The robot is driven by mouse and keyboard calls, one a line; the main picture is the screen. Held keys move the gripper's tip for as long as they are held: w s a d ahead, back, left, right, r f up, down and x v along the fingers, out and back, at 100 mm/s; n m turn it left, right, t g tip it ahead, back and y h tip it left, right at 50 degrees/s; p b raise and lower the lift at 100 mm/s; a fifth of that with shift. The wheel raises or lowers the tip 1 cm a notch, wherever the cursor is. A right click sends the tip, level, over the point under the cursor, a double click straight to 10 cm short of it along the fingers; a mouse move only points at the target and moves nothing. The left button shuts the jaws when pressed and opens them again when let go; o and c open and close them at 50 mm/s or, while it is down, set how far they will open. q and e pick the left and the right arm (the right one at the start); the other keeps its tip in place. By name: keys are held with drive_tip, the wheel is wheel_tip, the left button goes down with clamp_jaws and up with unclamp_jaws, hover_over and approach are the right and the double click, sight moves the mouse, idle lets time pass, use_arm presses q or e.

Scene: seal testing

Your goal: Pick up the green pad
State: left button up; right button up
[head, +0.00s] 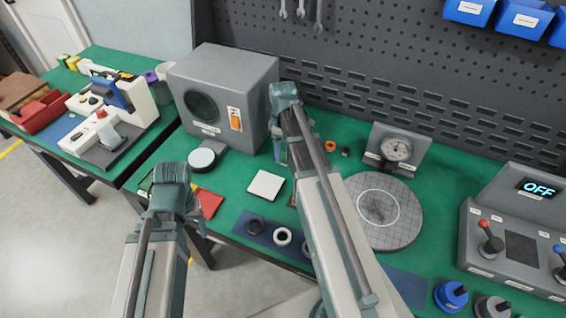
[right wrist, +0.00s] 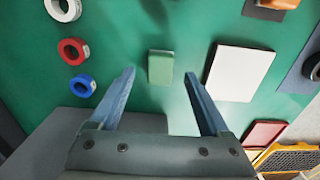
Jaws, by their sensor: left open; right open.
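The green pad (right wrist: 160,67) is a small pale-green block lying flat on the green table top in the right wrist view. It lies beyond and between the two fingertips of my right gripper (right wrist: 162,78), which is open with nothing between the fingers. I cannot make out the pad in the head view, where my right arm covers part of the table. My right gripper (head: 283,155) points down over the table there. My left gripper (head: 165,208) is open at the table's near left edge, apart from the pad.
A white square plate (right wrist: 239,71) lies right of the pad in the wrist view. Red (right wrist: 73,51) and blue (right wrist: 82,86) rings lie to its left. A grey box machine (head: 222,98), round gridded plate (head: 405,215) and dial gauge (head: 397,150) stand around my right arm.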

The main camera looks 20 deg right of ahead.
sight(283, 158)
wheel_tip(283, 158, down, 3)
drive_tip(key=shift+r+b, duration=0.15)
drive_tip(key=shift+b, duration=0.7)
use_arm(q)
wheel_tip(283, 158, down, 2)
drive_tip(key=shift+f, duration=0.25)
use_arm(e)
drive_tip(key=shift+r, duration=0.1)
clamp_jaws()
